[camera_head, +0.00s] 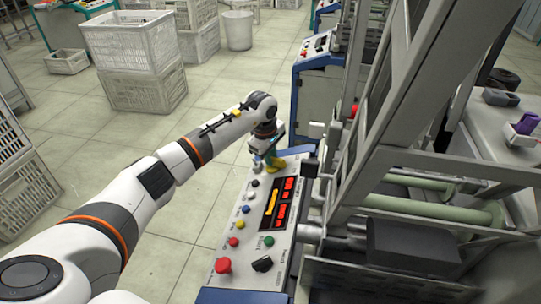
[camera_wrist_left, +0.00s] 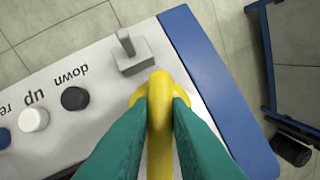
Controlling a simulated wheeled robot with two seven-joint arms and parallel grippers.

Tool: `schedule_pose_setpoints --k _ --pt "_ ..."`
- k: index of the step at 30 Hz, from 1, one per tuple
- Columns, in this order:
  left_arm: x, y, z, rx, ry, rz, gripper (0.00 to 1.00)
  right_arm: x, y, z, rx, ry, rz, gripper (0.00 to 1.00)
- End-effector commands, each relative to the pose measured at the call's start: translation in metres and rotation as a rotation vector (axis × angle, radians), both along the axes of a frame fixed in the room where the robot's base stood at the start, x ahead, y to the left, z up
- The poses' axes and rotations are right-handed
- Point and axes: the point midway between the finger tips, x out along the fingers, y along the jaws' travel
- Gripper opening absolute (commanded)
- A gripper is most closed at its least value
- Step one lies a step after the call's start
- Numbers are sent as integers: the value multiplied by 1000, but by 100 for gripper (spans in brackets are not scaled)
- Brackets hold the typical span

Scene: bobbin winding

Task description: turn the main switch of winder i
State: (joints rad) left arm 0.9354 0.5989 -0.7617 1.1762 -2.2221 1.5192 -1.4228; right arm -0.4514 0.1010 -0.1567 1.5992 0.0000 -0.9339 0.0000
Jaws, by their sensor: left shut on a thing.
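The control panel (camera_head: 232,222) of the winder runs along its side in the head view, with buttons and red displays. At its far end is a yellow switch (camera_head: 277,171), partly hidden by my left gripper (camera_head: 270,157). In the left wrist view the yellow switch (camera_wrist_left: 158,92) stands up between the green fingers of my left gripper (camera_wrist_left: 158,108). The fingers are shut on it from both sides. My right gripper is not in view.
A small grey lever (camera_wrist_left: 130,55) sits close beside the yellow switch. Black (camera_wrist_left: 74,98) and white (camera_wrist_left: 33,119) buttons lie further left. A red mushroom button (camera_head: 223,265) is at the near end. The grey machine frame (camera_head: 385,160) rises right of the panel; open floor lies left.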

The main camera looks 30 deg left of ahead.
Motion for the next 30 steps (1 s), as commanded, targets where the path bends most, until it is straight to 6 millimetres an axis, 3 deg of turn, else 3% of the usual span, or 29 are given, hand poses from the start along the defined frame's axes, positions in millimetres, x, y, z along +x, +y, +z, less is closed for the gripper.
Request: schedule_pose_setpoints --k 18,30 --pt "6 1 1 -54 211 474 0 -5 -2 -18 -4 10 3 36" --pt "8 2 -1 -90 341 763 0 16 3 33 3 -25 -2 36"
